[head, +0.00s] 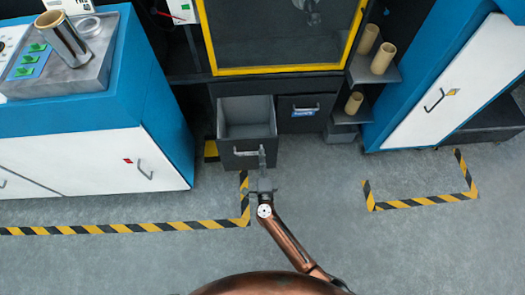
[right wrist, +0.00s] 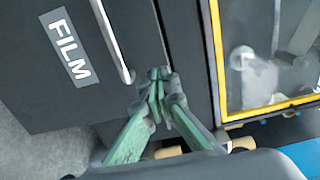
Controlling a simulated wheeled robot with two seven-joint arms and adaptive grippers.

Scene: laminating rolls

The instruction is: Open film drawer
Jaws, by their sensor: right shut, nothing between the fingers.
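The film drawer (head: 246,103) stands pulled out under the yellow-framed machine in the head view, and its grey inside looks empty. Its pale bar handle (head: 243,152) is on the dark front. In the right wrist view the front carries a white FILM label (right wrist: 68,48) beside the handle (right wrist: 112,40). My right gripper (head: 262,155) is at the drawer front, close to the right end of the handle. In the right wrist view its green fingers (right wrist: 158,80) are shut together with nothing between them. I cannot tell whether they touch the drawer. My left gripper is not in view.
A closed drawer (head: 300,122) with a blue label is just right of the open one. Shelves with tan rolls (head: 383,58) stand further right. Blue-and-white cabinets (head: 95,165) flank both sides. The grey floor (head: 330,220) in front is free, with striped tape marks.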

